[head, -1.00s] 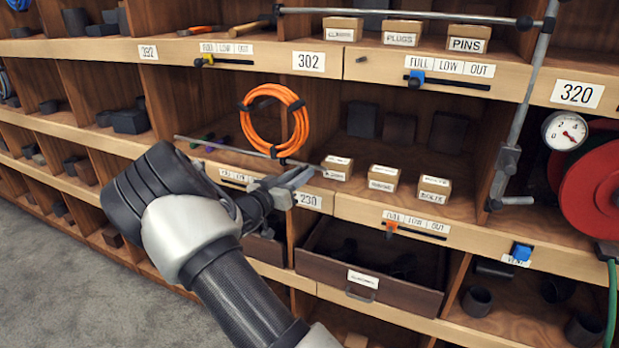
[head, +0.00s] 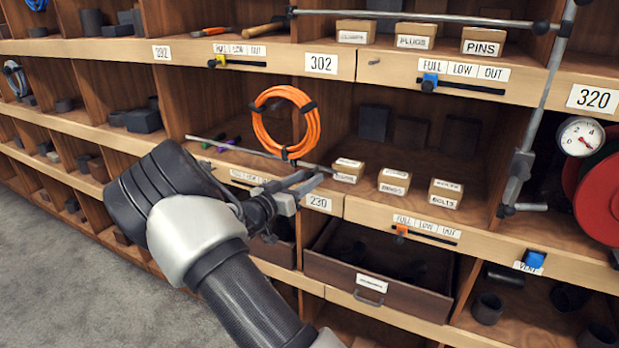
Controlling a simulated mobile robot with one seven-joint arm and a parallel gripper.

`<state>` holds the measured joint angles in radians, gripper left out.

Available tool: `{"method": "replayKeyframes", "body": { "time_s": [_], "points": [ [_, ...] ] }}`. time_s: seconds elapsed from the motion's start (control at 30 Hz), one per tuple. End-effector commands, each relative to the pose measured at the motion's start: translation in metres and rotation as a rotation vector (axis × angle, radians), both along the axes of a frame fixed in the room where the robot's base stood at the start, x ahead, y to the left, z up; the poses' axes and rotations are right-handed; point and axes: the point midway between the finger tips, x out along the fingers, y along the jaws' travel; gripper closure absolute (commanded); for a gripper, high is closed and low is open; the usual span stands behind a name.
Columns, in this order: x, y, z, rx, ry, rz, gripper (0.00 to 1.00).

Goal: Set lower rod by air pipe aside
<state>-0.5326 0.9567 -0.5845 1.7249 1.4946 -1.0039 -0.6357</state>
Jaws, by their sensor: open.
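A thin grey rod (head: 235,148) lies slantwise across the front of the middle bay, just below an orange coil (head: 285,122). Its right end meets the small boxes, and I cannot tell what supports it. A grey upright pipe (head: 540,110) stands at the right, with a short rod stub (head: 528,207) at its foot. I cannot tell which of the two is the named lower rod. My gripper (head: 308,183) is open, just below the thin rod's right part and in front of the label 230. Whether it touches the rod is unclear.
Labelled boxes (head: 394,181) stand on the middle shelf. An open drawer (head: 378,270) sticks out below, right of my gripper. An upper rod (head: 420,16) crosses the top shelf. A gauge (head: 581,137) and red reel (head: 597,190) are at right. The floor (head: 60,270) at left is clear.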

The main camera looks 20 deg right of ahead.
Motion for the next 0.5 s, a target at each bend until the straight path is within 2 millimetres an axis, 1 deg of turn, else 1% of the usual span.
{"method": "replayKeyframes", "body": {
  "time_s": [0.03,0.3,0.5],
  "points": [
    [-0.005,0.011,0.0,0.001,0.0,0.005,0.59],
    [-0.037,0.07,-0.001,0.002,0.0,0.006,0.59],
    [-0.059,0.107,0.0,0.001,0.0,0.004,0.59]
  ]
}}
